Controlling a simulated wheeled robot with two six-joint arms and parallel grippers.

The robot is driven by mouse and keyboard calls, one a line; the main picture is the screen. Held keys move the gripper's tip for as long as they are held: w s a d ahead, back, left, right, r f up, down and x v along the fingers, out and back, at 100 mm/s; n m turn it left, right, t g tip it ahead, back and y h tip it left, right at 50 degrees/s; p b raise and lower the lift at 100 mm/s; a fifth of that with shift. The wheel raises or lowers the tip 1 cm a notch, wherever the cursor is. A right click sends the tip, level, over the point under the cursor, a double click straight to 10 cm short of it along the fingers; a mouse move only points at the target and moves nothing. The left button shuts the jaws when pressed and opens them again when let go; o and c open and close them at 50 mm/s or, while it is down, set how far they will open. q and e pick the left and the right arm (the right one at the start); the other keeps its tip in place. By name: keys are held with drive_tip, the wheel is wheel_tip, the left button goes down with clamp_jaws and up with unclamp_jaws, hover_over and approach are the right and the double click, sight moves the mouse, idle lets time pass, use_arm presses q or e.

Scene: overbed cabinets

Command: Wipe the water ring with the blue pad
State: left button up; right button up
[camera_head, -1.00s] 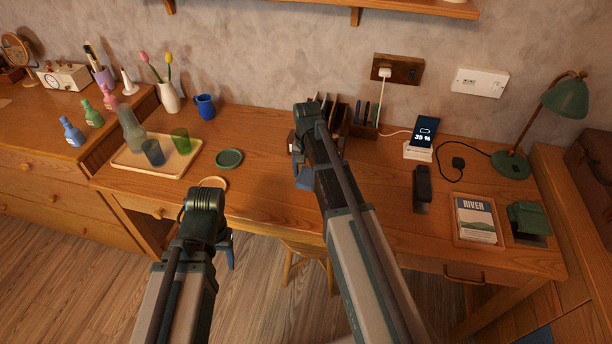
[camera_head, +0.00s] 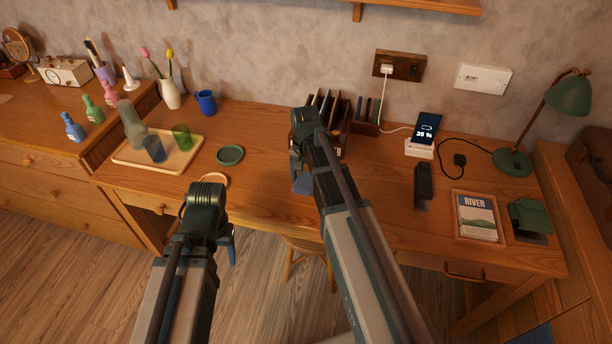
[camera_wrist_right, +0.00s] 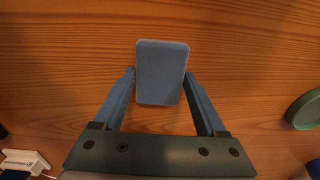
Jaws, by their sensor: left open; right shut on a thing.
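My right gripper (camera_head: 303,184) is over the middle of the desk, and its fingers point down. In the right wrist view my right gripper (camera_wrist_right: 163,95) is shut on the blue pad (camera_wrist_right: 162,72), a rounded rectangular block held between the two fingers. The pad's underside is hidden, so I cannot tell whether it touches the wood. My left gripper (camera_head: 230,246) is open and empty at the desk's front edge, partly hidden by its own wrist. I cannot make out the water ring in either view.
A tray (camera_head: 184,162) with glassware is farther left. A dark rack (camera_head: 341,143) stands behind the right gripper. A black handset (camera_head: 423,184) lies to the right.

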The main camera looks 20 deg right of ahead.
sight(302, 191)
drive_tip(key=shift+s+a+f, duration=0.1)
drive_tip(key=shift+s+a, duration=0.45)
drive_tip(key=shift+s, duration=0.3)
drive_tip(key=shift+s+a+f, duration=0.1)
drive_tip(key=shift+s+a, duration=0.45)
drive_tip(key=shift+s, duration=0.3)
drive_tip(key=shift+r, duration=0.15)
wheel_tip(302, 191, up, 6)
drive_tip(key=p, duration=0.5)
drive_tip(key=shift+w+p, duration=0.1)
drive_tip(key=shift+p, duration=0.25)
wheel_tip(302, 191, up, 3)
drive_tip(key=p, duration=0.3)
